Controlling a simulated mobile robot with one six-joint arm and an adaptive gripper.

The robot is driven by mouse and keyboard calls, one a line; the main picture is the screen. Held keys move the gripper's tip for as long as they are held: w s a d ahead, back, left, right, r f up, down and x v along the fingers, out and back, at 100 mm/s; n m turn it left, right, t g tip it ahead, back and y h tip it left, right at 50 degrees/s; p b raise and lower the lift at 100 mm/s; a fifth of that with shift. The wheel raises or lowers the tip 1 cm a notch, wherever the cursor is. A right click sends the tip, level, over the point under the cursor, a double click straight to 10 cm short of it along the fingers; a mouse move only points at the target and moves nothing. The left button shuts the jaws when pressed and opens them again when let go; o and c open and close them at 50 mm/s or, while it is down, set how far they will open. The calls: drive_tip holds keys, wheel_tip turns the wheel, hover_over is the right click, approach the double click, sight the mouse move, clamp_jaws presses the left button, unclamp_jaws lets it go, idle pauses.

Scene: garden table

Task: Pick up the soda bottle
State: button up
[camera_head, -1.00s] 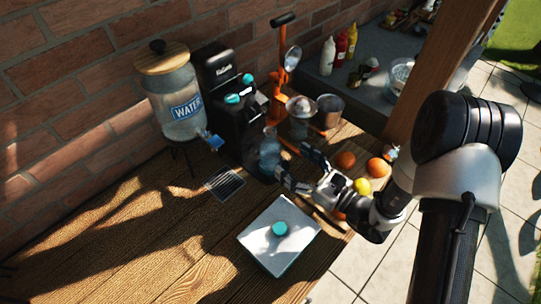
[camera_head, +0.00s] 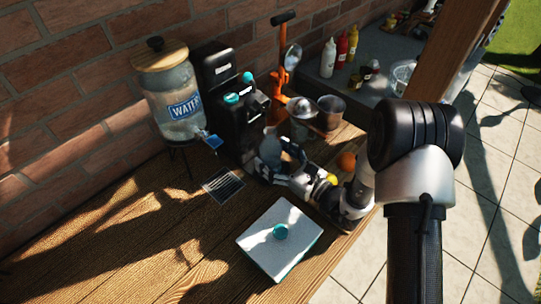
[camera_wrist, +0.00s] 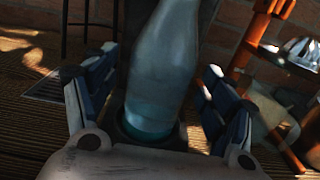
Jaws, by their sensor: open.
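The soda bottle (camera_wrist: 165,70) is a bluish clear bottle standing upright on the wooden table, close in front of the black soda maker. In the wrist view it stands between the two blue-padded fingers of my gripper (camera_wrist: 155,105), with a gap visible on its right side. Its top runs out of the wrist view. In the head view the bottle (camera_head: 270,148) is partly hidden by my gripper (camera_head: 277,162), which is open around it.
The black soda maker (camera_head: 222,85) and a water dispenser (camera_head: 178,95) stand behind and left. An orange juicer press (camera_head: 277,85) stands behind right. A white box (camera_head: 265,245) lies in front. Fruit (camera_head: 346,161) is at the right.

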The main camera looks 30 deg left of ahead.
sight(275, 139)
drive_tip(key=c, duration=1.7)
drive_tip(key=shift+o, duration=0.2)
drive_tip(key=shift+r, duration=0.15)
drive_tip(key=shift+d+r+p, duration=0.2)
drive_tip(key=shift+r+p, duration=0.2)
drive_tip(key=shift+r, duration=0.2)
wheel_tip(275, 139, up, 6)
drive_tip(key=shift+f+p, duration=0.1)
drive_tip(key=shift+p, duration=0.85)
drive_tip(key=p+v, duration=0.2)
drive_tip(key=v, duration=1.7)
drive_tip(key=shift+s+d, duration=0.2)
drive_tip(key=shift+d, duration=0.1)
